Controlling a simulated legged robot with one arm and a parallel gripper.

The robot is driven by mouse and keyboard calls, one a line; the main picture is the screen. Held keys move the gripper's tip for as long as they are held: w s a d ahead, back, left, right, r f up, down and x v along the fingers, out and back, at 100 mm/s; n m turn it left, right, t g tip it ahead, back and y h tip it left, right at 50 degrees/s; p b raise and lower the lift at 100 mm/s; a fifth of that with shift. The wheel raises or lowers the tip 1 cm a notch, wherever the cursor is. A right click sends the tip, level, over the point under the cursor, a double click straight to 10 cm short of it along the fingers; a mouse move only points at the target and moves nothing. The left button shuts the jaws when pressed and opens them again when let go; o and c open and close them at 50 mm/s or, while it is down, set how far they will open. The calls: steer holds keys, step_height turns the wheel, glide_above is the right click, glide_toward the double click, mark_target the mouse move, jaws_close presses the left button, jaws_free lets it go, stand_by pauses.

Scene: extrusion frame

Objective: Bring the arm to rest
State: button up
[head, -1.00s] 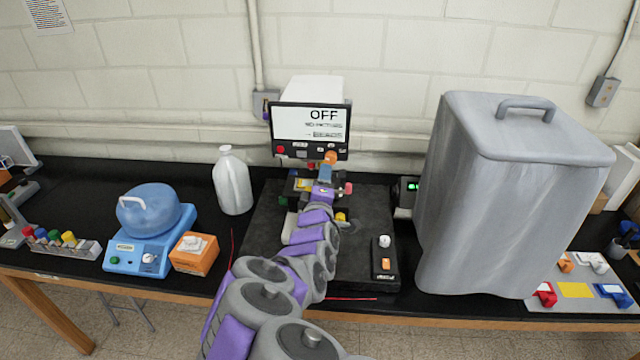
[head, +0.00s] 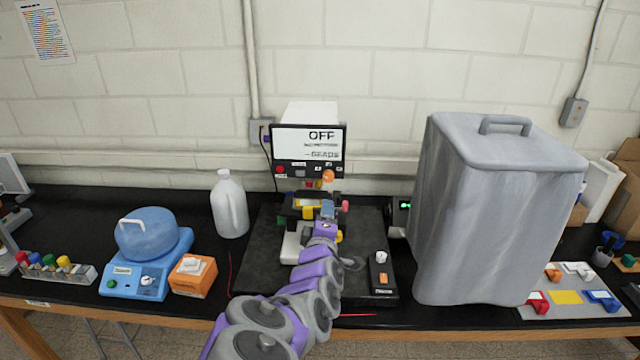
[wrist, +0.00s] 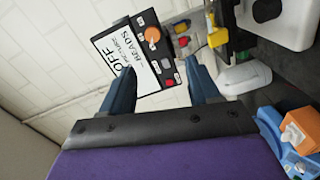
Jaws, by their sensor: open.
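My purple and grey arm reaches from the bottom of the head view over a black base plate (head: 262,268). My gripper (head: 327,207) is at the arm's far end, in front of a microscope-like device with a display (head: 310,148) reading OFF. In the wrist view my gripper (wrist: 162,85) shows two dark blue fingers spread apart with nothing held between them. The display (wrist: 125,62) appears beyond and between the fingers, turned on its side. An orange knob (head: 328,176) sits under the display.
A large grey covered box (head: 490,215) stands right of the plate. A white jug (head: 229,205), a blue device (head: 148,250) and an orange box (head: 193,275) stand on the left. A small control box (head: 381,272) sits at the plate's right.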

steer(key=s+d+f+m+g+h+b, duration=0.1)
steer(key=s+d+f+m+g+b, duration=0.1)
steer(key=s+d+f+m+g, duration=0.35)
steer(key=s+d+f+m+g+h+b, duration=0.1)
steer(key=s+d+f+m+g+b, duration=0.15)
steer(key=s+d, duration=0.55)
steer(key=s+f+m+g+y+b, duration=0.1)
steer(key=s+g, duration=0.4)
steer(key=s, duration=1.2)
steer(key=s+f+m+g+y+b, duration=0.2)
steer(key=s+f+m+g+b, duration=0.1)
steer(key=s, duration=1.4)
steer(key=f+m+g, duration=0.1)
steer(key=m+g, duration=0.1)
steer(key=g, duration=0.1)
steer(key=shift+s+d+f+m+y+b, duration=0.25)
steer(key=shift+d+f+m+y+b, duration=0.05)
steer(key=shift+f+b, duration=0.1)
steer(key=shift+a, duration=0.4)
steer(key=shift+d, duration=0.25)
